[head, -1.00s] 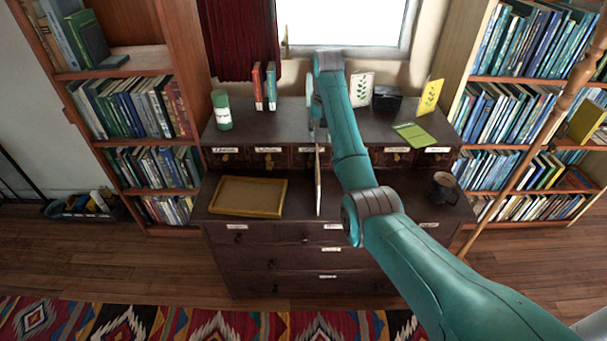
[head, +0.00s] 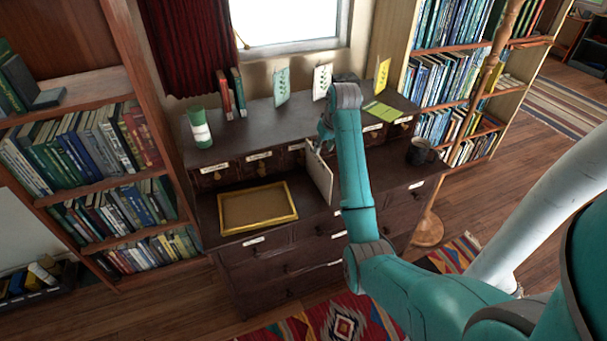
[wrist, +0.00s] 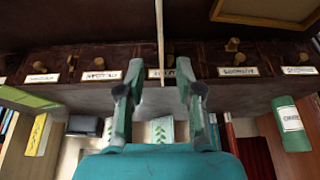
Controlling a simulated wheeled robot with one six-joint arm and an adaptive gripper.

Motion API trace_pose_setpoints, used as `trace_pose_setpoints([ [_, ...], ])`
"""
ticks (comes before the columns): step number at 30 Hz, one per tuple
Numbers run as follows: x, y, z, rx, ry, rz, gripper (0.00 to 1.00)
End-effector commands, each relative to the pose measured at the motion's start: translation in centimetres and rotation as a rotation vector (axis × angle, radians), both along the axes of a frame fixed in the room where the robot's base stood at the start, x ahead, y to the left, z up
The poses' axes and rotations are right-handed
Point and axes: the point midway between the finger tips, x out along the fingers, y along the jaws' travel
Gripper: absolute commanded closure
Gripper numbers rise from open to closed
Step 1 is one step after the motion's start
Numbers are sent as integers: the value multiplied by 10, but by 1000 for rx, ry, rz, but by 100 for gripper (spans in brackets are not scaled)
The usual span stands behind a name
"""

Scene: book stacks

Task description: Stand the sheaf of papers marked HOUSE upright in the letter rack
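A thin pale upright sheet or board (head: 319,177) stands on the lower ledge of the dark chest, probably the sheaf; no HOUSE mark is readable. My gripper (head: 323,132) is at its upper rear edge, partly hidden by my arm. In the wrist view my gripper (wrist: 160,78) has its fingers apart, with the thin edge of the pale sheet (wrist: 161,40) between them and a gap on each side. I cannot pick out a letter rack with certainty; the sheet's foot and anything holding it are unclear.
A yellow-rimmed tray (head: 222,222) lies left of the sheet. A dark mug (head: 418,153) is at the right.

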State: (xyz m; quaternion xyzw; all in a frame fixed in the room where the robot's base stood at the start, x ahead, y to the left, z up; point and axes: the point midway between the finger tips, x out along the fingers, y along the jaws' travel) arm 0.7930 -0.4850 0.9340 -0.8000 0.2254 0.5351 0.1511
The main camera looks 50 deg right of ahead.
Motion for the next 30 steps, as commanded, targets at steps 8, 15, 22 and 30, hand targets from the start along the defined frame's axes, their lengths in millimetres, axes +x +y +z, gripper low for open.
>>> trace_pose_setpoints([
  [8, 9, -7, -33, 1, 2, 0, 65],
  [15, 16, -12, -51, -1, 0, 0, 65],
  [22, 27, -17, -73, 1, 2, 0, 65],
  [30, 37, -23, -97, 0, 0, -1, 65],
])
